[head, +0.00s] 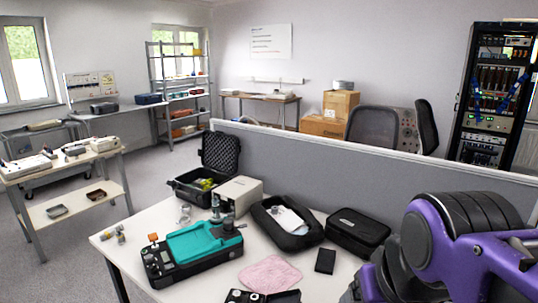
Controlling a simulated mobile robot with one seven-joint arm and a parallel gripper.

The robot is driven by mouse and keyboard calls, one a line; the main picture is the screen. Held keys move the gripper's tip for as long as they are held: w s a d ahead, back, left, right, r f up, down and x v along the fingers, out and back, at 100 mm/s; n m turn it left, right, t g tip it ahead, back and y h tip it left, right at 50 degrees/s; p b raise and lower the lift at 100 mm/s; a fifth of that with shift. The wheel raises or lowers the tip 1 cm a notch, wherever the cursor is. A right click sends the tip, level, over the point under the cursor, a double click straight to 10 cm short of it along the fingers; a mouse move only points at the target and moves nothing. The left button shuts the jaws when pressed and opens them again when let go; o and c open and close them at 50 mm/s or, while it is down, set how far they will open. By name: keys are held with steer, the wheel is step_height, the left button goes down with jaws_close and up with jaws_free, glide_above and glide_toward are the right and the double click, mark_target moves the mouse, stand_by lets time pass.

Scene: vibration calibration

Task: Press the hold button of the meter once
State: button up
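A device with a teal top and black body (192,250) sits on the white table, with a small orange block on its left end. A black item with a few round light spots (262,297) is cut off by the bottom edge. I cannot tell for certain which of these is the meter, and no hold button can be made out. My purple and black arm fills the lower right corner. My gripper is outside the picture.
The white table (128,238) also bears a pink cloth (270,273), a small black flat box (325,261), two black cases (287,222) (357,233), a white box (238,194) and an open hard case (190,188). A grey partition (330,170) stands behind.

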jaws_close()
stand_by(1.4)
